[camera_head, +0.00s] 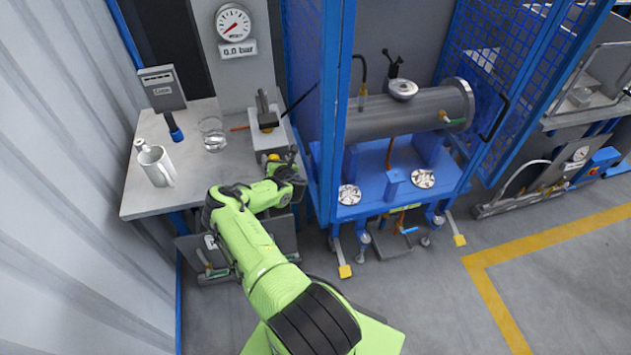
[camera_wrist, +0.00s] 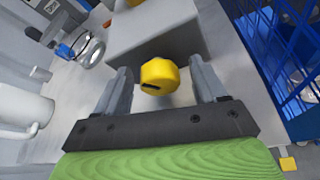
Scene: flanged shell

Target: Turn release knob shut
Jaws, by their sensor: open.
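The release knob (camera_wrist: 159,77) is a yellow, faceted knob with a dark slot-like mark on its face. It sits on the front of a light grey block in the wrist view. My gripper (camera_wrist: 161,84) is open, with one finger on each side of the knob and a visible gap to both. In the head view the knob (camera_head: 273,157) shows as a small yellow spot beside my gripper (camera_head: 290,165), low at the front of the pump unit (camera_head: 266,118) on the bench. I cannot tell how deep the fingers reach around the knob.
The grey bench (camera_head: 150,205) carries a white jug (camera_head: 157,166) and a glass (camera_head: 212,134) to the left. A gauge (camera_head: 233,24) above a display reads 0.0 bar. A blue mesh cage (camera_head: 303,70) stands close on the right, around a grey flanged cylinder (camera_head: 405,112).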

